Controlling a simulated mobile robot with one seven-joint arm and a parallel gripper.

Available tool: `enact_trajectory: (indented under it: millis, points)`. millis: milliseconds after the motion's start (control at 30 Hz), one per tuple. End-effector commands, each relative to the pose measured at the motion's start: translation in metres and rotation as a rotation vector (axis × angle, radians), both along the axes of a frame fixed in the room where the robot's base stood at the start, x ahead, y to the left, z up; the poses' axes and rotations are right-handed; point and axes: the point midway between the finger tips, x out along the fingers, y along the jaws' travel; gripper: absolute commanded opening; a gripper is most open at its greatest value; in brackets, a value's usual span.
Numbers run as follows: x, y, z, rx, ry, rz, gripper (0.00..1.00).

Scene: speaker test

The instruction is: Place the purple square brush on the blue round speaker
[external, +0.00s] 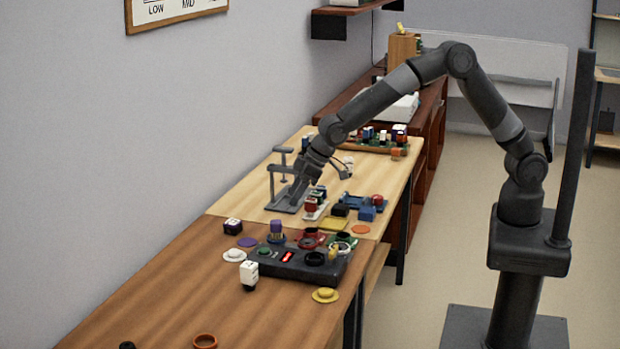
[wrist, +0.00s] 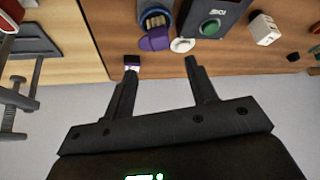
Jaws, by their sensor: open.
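The purple square brush (external: 277,227) stands upright on the blue round speaker (external: 277,239), behind the black control box. In the wrist view, the brush's pale bristle end (wrist: 155,20) shows at the top, inside the outline of the blue speaker (wrist: 168,7). I cannot tell how well it is seated.
A purple disc (external: 247,242) and white disc (external: 234,255) lie near the control box (external: 285,266). A dark cube (external: 232,226) sits near the wall. Grey stands (external: 279,178) rise beside my gripper. Several small coloured parts crowd the light table. The front brown table is mostly clear.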

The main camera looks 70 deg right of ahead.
Motion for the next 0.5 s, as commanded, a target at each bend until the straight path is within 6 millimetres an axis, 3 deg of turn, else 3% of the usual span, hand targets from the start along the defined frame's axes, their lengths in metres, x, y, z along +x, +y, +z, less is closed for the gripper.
enact_trajectory:
  millis: [300,367,500]
  points:
    - [-0.004,-0.007,0.010,-0.002,-0.002,-0.005,0.52]
    - [-0.007,-0.017,0.020,-0.006,-0.004,-0.014,0.52]
    - [-0.026,-0.056,0.060,-0.019,-0.011,-0.049,0.52]
